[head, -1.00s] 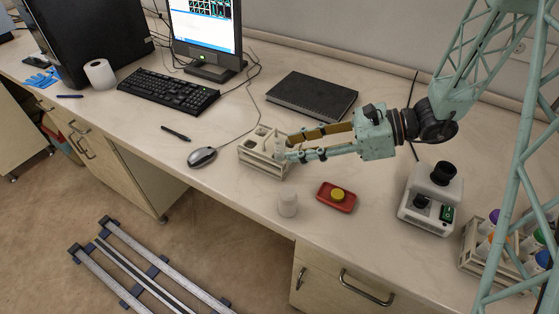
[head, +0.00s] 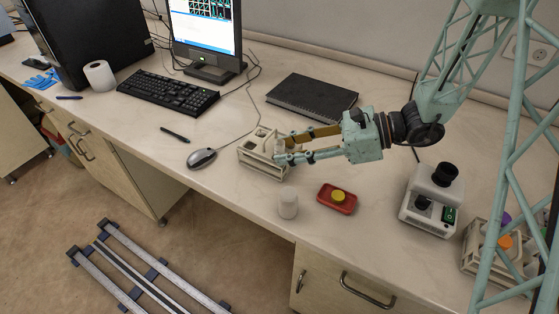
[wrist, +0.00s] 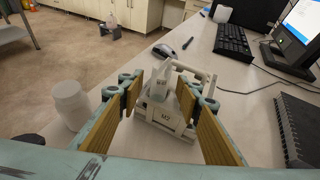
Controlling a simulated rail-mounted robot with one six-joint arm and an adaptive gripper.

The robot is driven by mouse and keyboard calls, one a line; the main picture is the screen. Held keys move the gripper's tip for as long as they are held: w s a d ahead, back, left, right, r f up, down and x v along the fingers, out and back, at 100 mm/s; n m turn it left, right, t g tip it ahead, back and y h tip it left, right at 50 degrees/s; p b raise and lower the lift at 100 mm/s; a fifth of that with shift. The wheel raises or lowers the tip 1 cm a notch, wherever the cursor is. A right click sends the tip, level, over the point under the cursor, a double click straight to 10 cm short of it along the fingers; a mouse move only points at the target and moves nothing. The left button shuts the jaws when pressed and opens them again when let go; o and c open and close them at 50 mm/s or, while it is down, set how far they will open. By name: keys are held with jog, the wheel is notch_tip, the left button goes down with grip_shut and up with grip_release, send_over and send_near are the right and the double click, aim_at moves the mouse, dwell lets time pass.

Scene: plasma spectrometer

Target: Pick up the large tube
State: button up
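A wooden rack (head: 262,170) stands on the bench; in the wrist view the rack (wrist: 165,122) carries a label that seems to read M2. A pale, labelled tube (wrist: 160,86) stands upright in it, and looks like the large tube. My gripper (head: 283,151) is at the rack's right end, reaching in from the right. In the wrist view its two fingers are spread, with the tube between them and visible gaps on both sides. In the head view the fingers partly hide the tube.
A white capped jar (head: 288,206) and a red dish with a yellow lid (head: 337,197) stand in front of my gripper. A mouse (head: 202,158) is left of the rack, a black notebook (head: 312,102) behind. A vortex-like device (head: 431,200) and another tube rack (head: 480,262) are right.

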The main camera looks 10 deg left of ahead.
jog(key=c, duration=0.9)
jog(key=shift+c, duration=0.2)
notch_tip(320, 180, up, 10)
jog(key=p, duration=0.2)
jog(key=shift+p, duration=0.4)
